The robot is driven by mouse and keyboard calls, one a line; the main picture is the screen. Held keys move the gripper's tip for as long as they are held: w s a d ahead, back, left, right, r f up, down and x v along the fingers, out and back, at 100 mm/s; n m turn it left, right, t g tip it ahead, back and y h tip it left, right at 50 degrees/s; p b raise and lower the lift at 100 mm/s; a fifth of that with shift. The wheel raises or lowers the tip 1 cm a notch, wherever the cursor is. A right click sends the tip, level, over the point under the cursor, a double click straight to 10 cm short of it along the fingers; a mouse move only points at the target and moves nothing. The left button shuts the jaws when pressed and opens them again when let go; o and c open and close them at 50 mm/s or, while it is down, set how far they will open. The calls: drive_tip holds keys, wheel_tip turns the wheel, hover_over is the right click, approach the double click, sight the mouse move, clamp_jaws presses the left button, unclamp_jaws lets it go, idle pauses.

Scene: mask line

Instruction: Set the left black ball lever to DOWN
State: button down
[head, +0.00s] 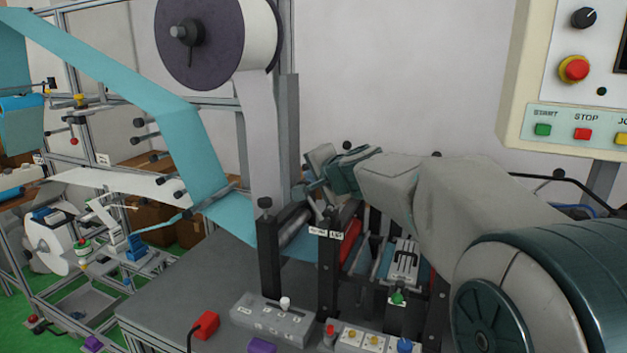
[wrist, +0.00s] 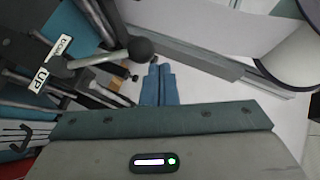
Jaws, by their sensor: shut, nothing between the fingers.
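In the wrist view, a lever with a black ball (wrist: 140,48) on a grey rod points toward the right, from a mount beside two white labels. One label reads UP (wrist: 40,79); the other (wrist: 62,45) is hard to read. My gripper (wrist: 155,66) is shut and empty, with its blue fingertips just beside the ball; I cannot tell whether they touch. In the head view my gripper (head: 303,192) is over the machine, near the black post with two small labels (head: 327,234).
A large roll (head: 215,42) hangs above the machine, with its white web and a blue web (head: 205,150) running down to the left of my gripper. A switch box (head: 272,318) sits in front on the grey table. A control panel (head: 570,80) stands at the right.

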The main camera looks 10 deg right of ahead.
drive_tip(key=shift+w+a, duration=0.15)
drive_tip(key=shift+a, duration=0.2)
drive_tip(key=shift+f, duration=0.1)
idle(0.3)
drive_tip(key=s+d+r+p, duration=0.1)
drive_tip(key=s+d+r, duration=0.2)
drive_tip(key=s+r, duration=0.5)
drive_tip(key=shift+s+r+p, duration=0.15)
drive_tip(key=shift+r+p, duration=0.2)
drive_tip(key=shift+r, duration=0.6)
drive_tip(key=shift+a, duration=0.1)
